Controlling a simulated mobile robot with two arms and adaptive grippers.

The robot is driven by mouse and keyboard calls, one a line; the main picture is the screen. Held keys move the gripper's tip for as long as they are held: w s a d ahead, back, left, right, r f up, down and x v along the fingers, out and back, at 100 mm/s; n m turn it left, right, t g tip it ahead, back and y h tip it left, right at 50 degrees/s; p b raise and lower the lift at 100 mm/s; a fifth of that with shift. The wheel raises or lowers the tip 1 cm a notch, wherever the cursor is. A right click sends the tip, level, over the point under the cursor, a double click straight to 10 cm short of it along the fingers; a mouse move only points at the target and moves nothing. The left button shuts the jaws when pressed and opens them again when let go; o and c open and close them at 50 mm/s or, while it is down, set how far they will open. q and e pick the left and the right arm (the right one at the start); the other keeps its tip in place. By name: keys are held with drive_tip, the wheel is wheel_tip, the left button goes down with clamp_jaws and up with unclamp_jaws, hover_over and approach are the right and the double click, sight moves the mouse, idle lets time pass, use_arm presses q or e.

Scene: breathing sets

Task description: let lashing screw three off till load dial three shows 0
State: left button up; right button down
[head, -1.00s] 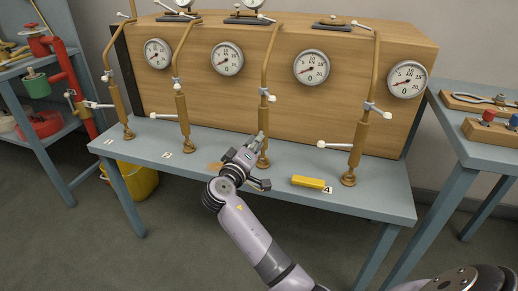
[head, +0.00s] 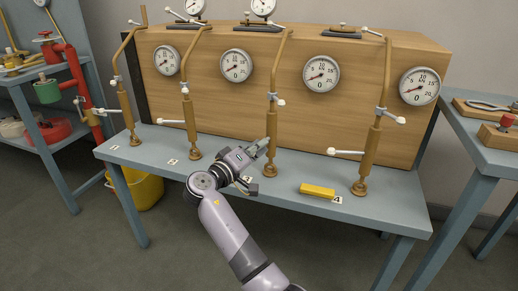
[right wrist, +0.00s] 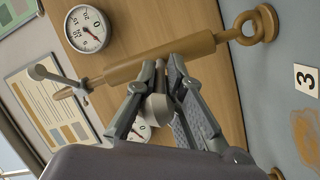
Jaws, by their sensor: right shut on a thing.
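Lashing screw three (head: 272,125) is a brass-coloured turnbuckle standing on the blue-grey bench, with a foot ring at its base. It also shows in the right wrist view (right wrist: 165,57). My right gripper (head: 262,148) is at its left side. In the right wrist view the fingers (right wrist: 165,85) are shut on its white-knobbed lever (right wrist: 157,112); the lever is mostly hidden. Load dial three (head: 321,73) is on the wooden case right of the screw. Its red needle points to the lower left, off the 0 at the bottom; I cannot read the exact value. My left gripper is not in view.
Lashing screws two (head: 190,125) and four (head: 367,155) stand on either side, their levers sticking out leftward. A yellow block (head: 317,191) lies on the bench near label 4. Side tables flank the bench. A yellow bucket (head: 146,190) is below.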

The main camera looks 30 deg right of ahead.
drive_tip(key=shift+s+d, duration=0.1)
drive_tip(key=c, duration=1.7)
unclamp_jaws()
drive_tip(key=shift+v, duration=3.8)
